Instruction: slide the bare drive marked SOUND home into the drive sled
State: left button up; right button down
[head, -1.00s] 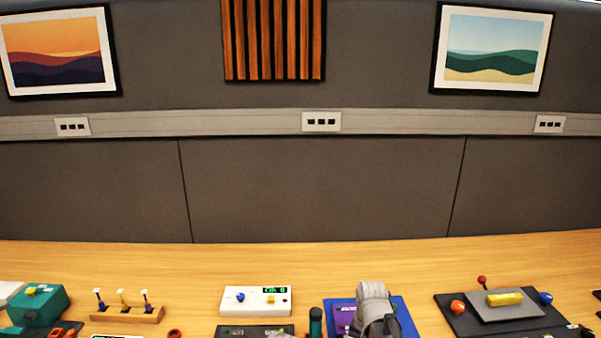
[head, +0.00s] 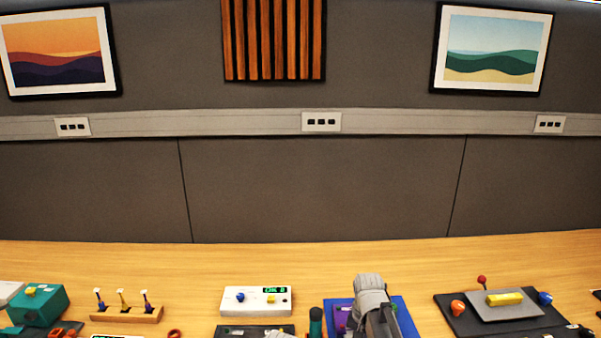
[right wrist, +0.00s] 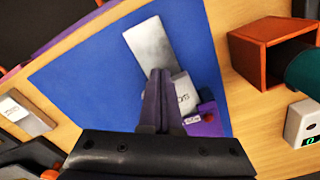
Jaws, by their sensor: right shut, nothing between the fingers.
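My right gripper (right wrist: 158,74) is shut with nothing between its fingers, over the blue mat (right wrist: 85,75) in the right wrist view. A silver slab (right wrist: 147,42) lies on the mat just beyond the fingertips. A pale grey piece with partly hidden dark lettering, seemingly the SOUND drive (right wrist: 182,92), lies beside the fingers. The purple sled (right wrist: 208,122) is around its near end. The fingers hide whether slab and lettered piece are one. In the head view my right gripper (head: 371,300) covers much of the purple sled (head: 341,316). My left gripper is not in view.
An orange-brown open box (right wrist: 262,52), a dark green cylinder (right wrist: 306,72) and a white display box (right wrist: 302,122) stand right of the mat. In the head view a dark panel with knobs (head: 462,320) stands right, a wooden peg rack (head: 128,314) left. The table behind is clear.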

jog(key=shift+w+a, duration=0.1)
jog(key=shift+w, duration=1.65)
jog(key=shift+w, duration=0.35)
jog(key=shift+w, duration=0.35)
jog(key=shift+r, duration=0.1)
jog(key=shift+s+r+p, duration=0.2)
jog(key=shift+r+p, duration=0.95)
jog(key=shift+p, duration=0.05)
jog(key=shift+s+r+p, duration=0.15)
jog(key=shift+r+p, duration=1)
jog(key=shift+s+r+p, duration=0.2)
jog(key=shift+r+p, duration=0.95)
jog(key=shift+p, duration=0.05)
